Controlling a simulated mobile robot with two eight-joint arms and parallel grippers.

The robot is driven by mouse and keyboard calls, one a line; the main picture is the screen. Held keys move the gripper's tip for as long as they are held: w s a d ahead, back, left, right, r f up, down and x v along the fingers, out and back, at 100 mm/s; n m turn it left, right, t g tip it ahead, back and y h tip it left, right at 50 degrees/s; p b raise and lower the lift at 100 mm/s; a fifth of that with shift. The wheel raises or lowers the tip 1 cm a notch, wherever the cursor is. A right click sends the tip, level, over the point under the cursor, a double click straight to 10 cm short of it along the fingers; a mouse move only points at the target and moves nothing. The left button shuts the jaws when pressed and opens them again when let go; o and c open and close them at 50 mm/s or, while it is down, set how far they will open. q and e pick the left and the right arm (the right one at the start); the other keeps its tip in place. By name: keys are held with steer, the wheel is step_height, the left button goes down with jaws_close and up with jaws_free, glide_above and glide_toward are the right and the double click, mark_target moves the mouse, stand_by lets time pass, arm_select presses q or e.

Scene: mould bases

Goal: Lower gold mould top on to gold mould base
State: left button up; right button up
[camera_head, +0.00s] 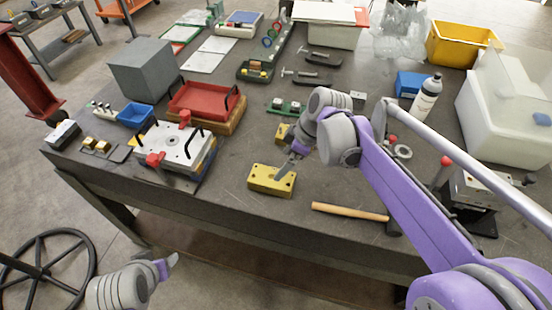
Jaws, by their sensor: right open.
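A gold mould block (268,182) with small holes in its upper face lies near the front middle of the table. A second gold piece (282,132) lies farther back, partly hidden by my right arm. I cannot tell for sure which is the top and which the base. My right gripper (286,172) is open, pointing down at the back right part of the front gold block. I cannot tell whether it touches it. My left gripper (172,260) is low at the bottom left, off the table's front edge, away from both gold pieces; its fingers are unclear.
A wooden-handled hammer (350,212) lies right of the front block. A white mould plate with red clamps (175,145) and a red tray (205,100) stand to the left. A spray bottle (426,98) and a white box (505,125) are at right. Table before the block is clear.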

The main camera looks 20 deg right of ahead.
mark_target(268, 176)
arm_select(q)
steer(key=shift+s+d+f+b, duration=0.1)
steer(key=shift+s+f+b, duration=0.2)
steer(key=shift+f, duration=0.2)
arm_select(e)
steer(key=x, duration=1)
steer(key=shift+s+f, duration=0.1)
steer(key=shift+f, duration=0.1)
jaws_close()
arm_select(q)
steer(key=shift+w+r, duration=0.1)
arm_select(e)
steer(key=shift+r, duration=0.2)
arm_select(q)
steer(key=shift+w+r+p, duration=0.5)
steer(key=shift+r+p, duration=0.15)
steer(key=shift+r, duration=0.25)
arm_select(e)
steer(key=shift+r, duration=1.35)
